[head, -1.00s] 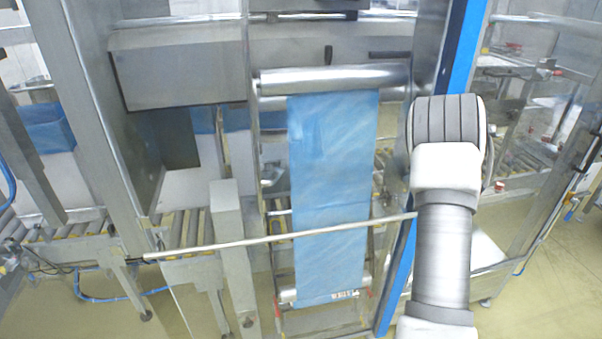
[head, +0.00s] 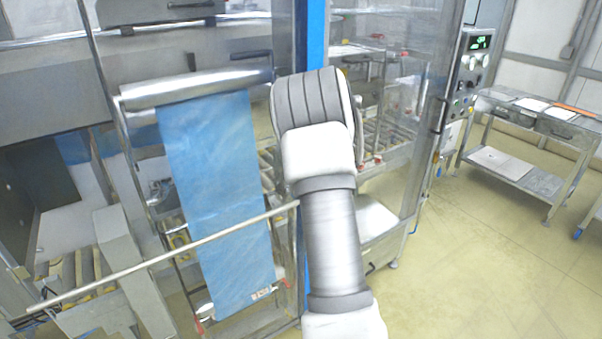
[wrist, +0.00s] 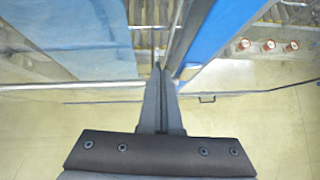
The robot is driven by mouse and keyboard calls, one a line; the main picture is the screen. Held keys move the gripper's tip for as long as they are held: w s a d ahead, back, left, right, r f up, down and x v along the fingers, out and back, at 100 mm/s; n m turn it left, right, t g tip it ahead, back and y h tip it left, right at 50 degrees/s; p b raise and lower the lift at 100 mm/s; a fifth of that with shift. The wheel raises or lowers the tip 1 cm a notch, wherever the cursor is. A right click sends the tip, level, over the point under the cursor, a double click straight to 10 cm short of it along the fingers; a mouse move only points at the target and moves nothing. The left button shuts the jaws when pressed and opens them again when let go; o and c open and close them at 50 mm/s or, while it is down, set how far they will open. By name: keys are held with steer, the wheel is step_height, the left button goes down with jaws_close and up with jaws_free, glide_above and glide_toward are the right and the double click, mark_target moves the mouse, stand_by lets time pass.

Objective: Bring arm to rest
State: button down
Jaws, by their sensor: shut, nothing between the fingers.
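My arm (head: 330,230) rises in front of the box liner machine in the head view, its upper joint before the blue post. The head view does not show my gripper, which is hidden there. In the wrist view my gripper (wrist: 160,72) is shut, its two dark fingers together and empty. It points toward the machine's frame, with a blue film at its left and a blue post at its right.
A blue film sheet (head: 217,190) hangs from a metal roller (head: 195,87). A thin metal bar (head: 170,255) crosses in front of it. A control panel (head: 470,75) and a metal table (head: 520,180) stand at the right. The floor (head: 480,270) there is clear.

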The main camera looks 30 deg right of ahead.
steer(key=v, duration=0.6)
steer(key=shift+d, duration=0.25)
steer(key=s+a+r+m+t+h, duration=0.1)
steer(key=s+a+r+m+h, duration=0.2)
steer(key=r+m, duration=0.6)
steer(key=s+a+r+m+t+h, duration=0.1)
steer(key=s+a+r+m+h, duration=0.15)
steer(key=a+r+m, duration=0.5)
steer(key=s+a+f+m+g+y, duration=0.2)
steer(key=s+a+f+m+y, duration=0.1)
steer(key=s+a+m, duration=0.6)
steer(key=s+a+f+m+g+y, duration=0.3)
steer(key=s+a+m, duration=0.6)
steer(key=s+a, duration=0.4)
steer(key=s, duration=0.4)
steer(key=shift+s+a+f, duration=0.2)
steer(key=shift+a+f, duration=0.05)
steer(key=shift+f, duration=0.05)
steer(key=shift+d+m+y, duration=0.2)
steer(key=shift+m+y, duration=0.05)
